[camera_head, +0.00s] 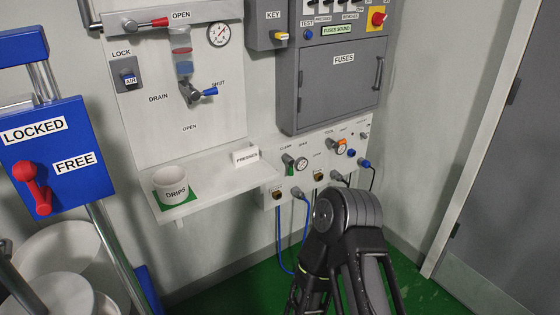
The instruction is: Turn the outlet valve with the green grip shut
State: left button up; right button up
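A small green grip (290,169) shows on the white lower wall panel, at the left side of a small round gauge (301,163). The grip appears to point downward. The small labels around it are hard to read, so I cannot tell its valve's setting. A black arm of mine rises from the bottom edge right of centre, in front of the panel's lower right part. I see no fingertips of either gripper.
A shelf (235,182) holds a white DRIPS cup (170,184) on a green mat. Above it are a blue-handled valve (210,91) and a red-handled one (160,22). A grey FUSES cabinet (335,85) juts out above the panel. Blue cables hang below. A blue LOCKED/FREE box (80,180) stands left.

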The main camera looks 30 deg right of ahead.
aim_at(287, 159)
jog(key=i+l+u, duration=0.15)
jog(key=l, duration=1.35)
jog(key=i+l+u, duration=0.1)
jog(key=l, duration=1.45)
jog(key=i+l+u, duration=0.15)
jog(key=l, duration=1.4)
